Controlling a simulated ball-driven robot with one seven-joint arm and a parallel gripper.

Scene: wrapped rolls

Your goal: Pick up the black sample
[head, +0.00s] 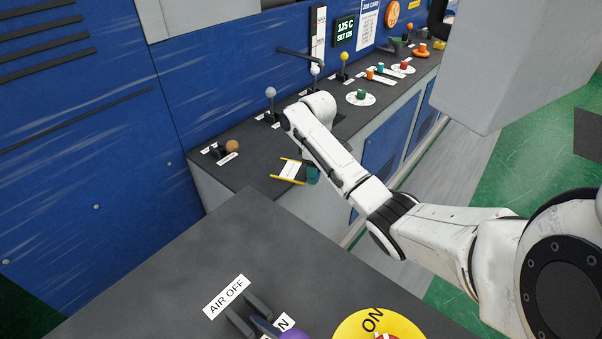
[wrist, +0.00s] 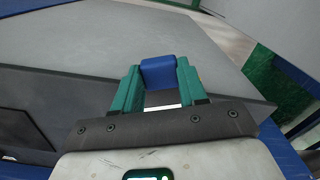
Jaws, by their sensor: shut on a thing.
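My gripper (wrist: 159,84) shows in the wrist view with its two green fingers on either side of a small blue block (wrist: 158,71). The fingers are shut on this block, and its far end stands out between the fingertips. In the head view a teal part of my gripper (head: 312,173) shows beside my white arm, at the front edge of the dark counter; the block cannot be made out there. I cannot pick out a black sample in either view.
The dark counter (head: 232,172) carries levers, buttons and labels along the blue wall. A nearer dark panel (head: 150,275) bears an AIR OFF label (head: 227,297) and a yellow ON disc (head: 350,325).

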